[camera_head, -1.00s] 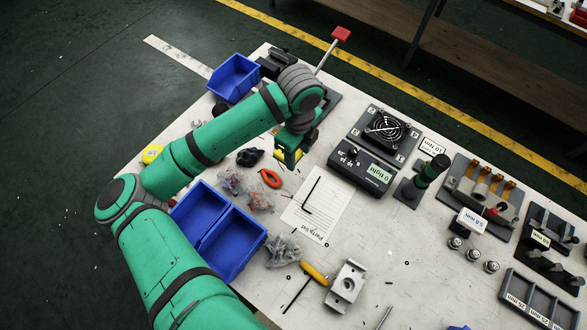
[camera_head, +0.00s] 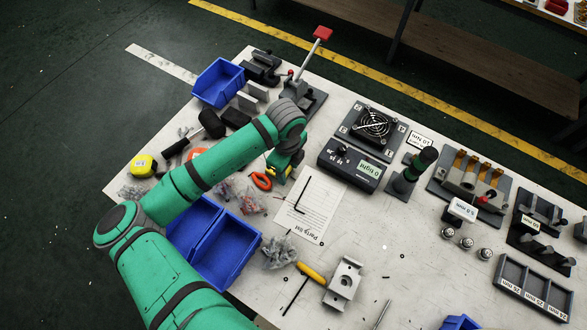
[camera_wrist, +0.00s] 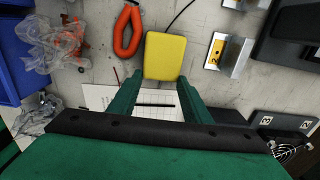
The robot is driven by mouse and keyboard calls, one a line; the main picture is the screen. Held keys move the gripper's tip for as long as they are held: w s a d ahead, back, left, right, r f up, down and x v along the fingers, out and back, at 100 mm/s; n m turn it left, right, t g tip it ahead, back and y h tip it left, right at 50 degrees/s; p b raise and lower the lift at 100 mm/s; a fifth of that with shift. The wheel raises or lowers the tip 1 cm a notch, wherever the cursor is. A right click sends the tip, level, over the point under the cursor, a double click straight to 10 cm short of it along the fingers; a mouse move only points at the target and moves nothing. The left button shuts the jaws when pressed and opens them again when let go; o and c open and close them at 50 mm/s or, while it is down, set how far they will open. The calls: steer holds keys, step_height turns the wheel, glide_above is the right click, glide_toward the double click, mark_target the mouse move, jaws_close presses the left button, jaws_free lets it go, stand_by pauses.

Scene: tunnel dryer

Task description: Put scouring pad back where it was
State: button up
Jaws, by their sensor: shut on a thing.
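The scouring pad (camera_wrist: 165,56) is a yellow block with rounded corners. In the wrist view it sits between the fingertips of my gripper (camera_wrist: 162,78), which is shut on it. In the head view my gripper (camera_head: 284,168) is over the table beside the parts list sheet (camera_head: 312,205), and only a bit of yellow shows at its tip. Whether the pad touches the table is hard to tell.
An orange-red looped tool (camera_head: 261,181) lies just left of my gripper. Bags of small parts (camera_head: 252,202) and a blue two-part bin (camera_head: 225,245) are nearer. The grey control box (camera_head: 350,165) stands to the right.

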steer(key=shift+f, duration=0.3)
steer(key=shift+c, duration=0.6)
steer(key=o, duration=1.2)
steer(key=shift+f, duration=0.15)
